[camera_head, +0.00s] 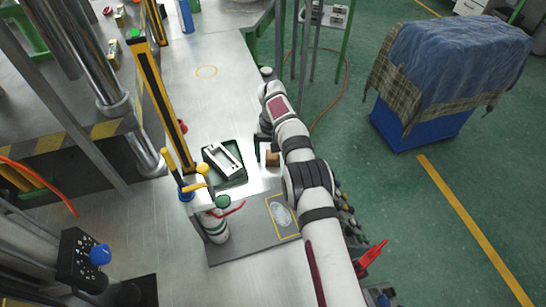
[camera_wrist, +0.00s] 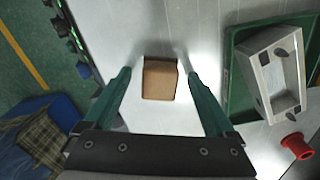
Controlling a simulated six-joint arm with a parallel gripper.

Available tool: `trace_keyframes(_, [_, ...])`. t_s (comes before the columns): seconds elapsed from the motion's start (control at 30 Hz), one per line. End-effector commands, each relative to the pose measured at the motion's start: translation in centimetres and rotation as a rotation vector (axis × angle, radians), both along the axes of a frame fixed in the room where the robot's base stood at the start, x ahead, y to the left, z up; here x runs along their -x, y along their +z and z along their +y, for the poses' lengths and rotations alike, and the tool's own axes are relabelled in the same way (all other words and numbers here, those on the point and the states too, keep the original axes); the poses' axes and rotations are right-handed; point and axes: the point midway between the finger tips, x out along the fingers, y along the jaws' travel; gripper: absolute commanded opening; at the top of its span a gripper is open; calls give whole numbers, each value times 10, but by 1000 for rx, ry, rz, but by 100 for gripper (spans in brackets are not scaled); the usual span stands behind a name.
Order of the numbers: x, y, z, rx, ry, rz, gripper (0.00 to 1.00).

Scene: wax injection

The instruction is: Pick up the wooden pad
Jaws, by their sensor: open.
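The wooden pad (camera_wrist: 160,79) is a small brown block lying on the bright metal table. In the wrist view it sits between and just beyond the green fingers of my gripper (camera_wrist: 160,85), with clear gaps on both sides. My gripper is open and empty. In the head view the wooden pad (camera_head: 272,158) shows only partly beside my arm, and my gripper (camera_head: 262,145) is mostly hidden by the arm.
A green tray (camera_head: 240,179) holding a grey metal mould (camera_head: 226,159) lies left of the pad. A red knob (camera_wrist: 296,145) is near it in the wrist view. A yellow-marked column (camera_head: 160,100) stands further left. Bare metal table (camera_head: 215,100) extends behind.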

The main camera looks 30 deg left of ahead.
Motion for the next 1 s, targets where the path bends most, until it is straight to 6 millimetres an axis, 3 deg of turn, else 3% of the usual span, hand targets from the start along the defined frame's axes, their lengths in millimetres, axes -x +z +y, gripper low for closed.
trace_keyframes(0.17, [0, -1, 0, 0, -1, 0, 90])
trace_keyframes(0.2, [0, -1, 0, 0, -1, 0, 86])
trace_keyframes(0.7, [0, 0, 0, 0, -1, -1, 0])
trace_keyframes(1.0, [-1, 7, 0, -1, 0, -3, 0])
